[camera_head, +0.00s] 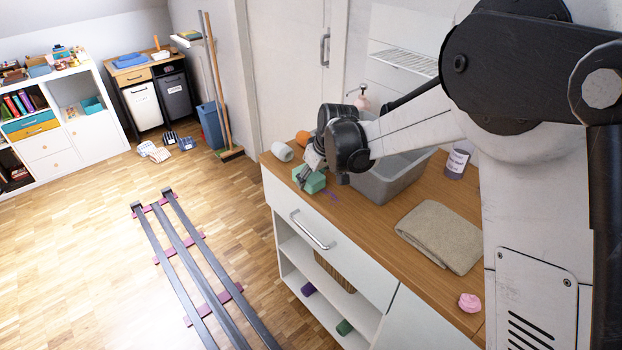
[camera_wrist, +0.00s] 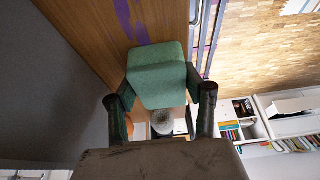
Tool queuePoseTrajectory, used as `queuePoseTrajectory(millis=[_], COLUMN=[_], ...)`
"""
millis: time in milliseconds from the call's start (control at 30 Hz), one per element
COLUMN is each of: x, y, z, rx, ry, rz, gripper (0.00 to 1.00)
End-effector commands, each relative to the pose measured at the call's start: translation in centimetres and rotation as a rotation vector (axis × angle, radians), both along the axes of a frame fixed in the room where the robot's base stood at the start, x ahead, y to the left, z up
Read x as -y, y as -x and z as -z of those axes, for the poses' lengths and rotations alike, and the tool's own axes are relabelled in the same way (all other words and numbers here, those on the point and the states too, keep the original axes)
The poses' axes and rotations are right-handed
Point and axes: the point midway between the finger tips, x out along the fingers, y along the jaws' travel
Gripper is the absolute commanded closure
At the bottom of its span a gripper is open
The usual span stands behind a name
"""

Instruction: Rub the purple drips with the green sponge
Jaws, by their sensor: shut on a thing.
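The green sponge (camera_head: 314,183) is a block held at the front edge side of the wooden counter (camera_head: 384,222). My gripper (camera_head: 307,177) is shut on it. In the wrist view the sponge (camera_wrist: 158,74) sits between the two dark fingers of my gripper (camera_wrist: 160,98). Purple drips (camera_head: 330,194) show on the counter just right of the sponge. In the wrist view the purple drips (camera_wrist: 130,20) run as streaks on the wood beyond the sponge. Whether the sponge touches the counter is not clear.
A grey basin (camera_head: 390,180) stands behind and right of the sponge. A white roll (camera_head: 284,152) and an orange thing (camera_head: 303,138) lie to the left. A folded beige towel (camera_head: 440,236), a jar (camera_head: 457,163) and a pink lump (camera_head: 469,302) are on the right.

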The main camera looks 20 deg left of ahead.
Motion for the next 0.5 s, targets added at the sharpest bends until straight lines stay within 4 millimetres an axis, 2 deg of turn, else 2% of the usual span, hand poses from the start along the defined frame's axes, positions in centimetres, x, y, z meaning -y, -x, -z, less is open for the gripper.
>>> queuePoseTrajectory(millis=[133,500], x=[0.1,0.5], y=[-0.1,-0.3], z=[-2.5,-5.6], rx=[0.0,0.0], ry=[-0.001,-0.001], rz=[0.003,0.009], gripper=[0.84,0.84])
